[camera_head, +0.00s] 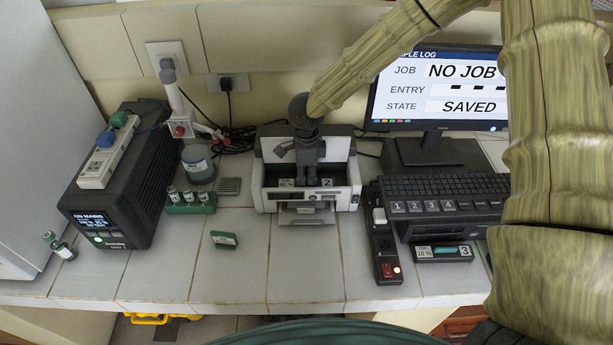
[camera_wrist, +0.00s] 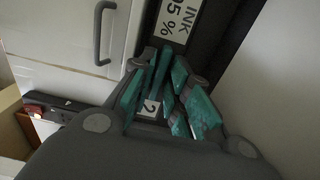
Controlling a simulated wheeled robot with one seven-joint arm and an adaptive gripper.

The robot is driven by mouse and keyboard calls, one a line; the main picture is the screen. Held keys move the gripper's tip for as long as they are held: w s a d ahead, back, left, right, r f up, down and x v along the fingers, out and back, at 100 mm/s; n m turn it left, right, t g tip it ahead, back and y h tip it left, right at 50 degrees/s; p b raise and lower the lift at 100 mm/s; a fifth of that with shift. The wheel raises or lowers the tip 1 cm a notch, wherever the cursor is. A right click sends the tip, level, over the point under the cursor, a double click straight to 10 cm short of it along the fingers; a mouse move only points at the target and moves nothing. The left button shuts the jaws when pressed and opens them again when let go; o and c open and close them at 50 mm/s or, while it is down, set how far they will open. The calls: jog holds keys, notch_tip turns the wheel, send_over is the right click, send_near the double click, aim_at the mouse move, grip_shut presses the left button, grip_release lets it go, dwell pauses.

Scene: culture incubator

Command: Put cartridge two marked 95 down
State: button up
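Cartridge two is dark with white labels, "INK 95 %" (camera_wrist: 178,22) and "2". In the head view cartridge two (camera_head: 327,182) lies level across the open bay of the printer (camera_head: 258,197); I cannot tell whether it rests on the bay floor. My gripper (camera_head: 307,170) points down onto its middle. In the wrist view my gripper (camera_wrist: 166,85) has its teal-padded fingers on both sides of the cartridge, close against it, and looks shut on it. The fingers hide part of the cartridge.
Cartridge three (camera_head: 442,253), marked 10 %, lies front right. A power strip (camera_head: 384,245) and numbered keys (camera_head: 430,205) stand right of the printer. A green block (camera_head: 224,240) and a vial rack (camera_head: 191,202) are left. The counter before the printer is clear.

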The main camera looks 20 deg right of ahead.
aim_at(307, 179)
notch_tip(307, 179, up, 12)
jog(key=b, duration=0.2)
jog(key=shift+b, duration=0.35)
jog(key=shift+r, duration=0.1)
dwell(0.7)
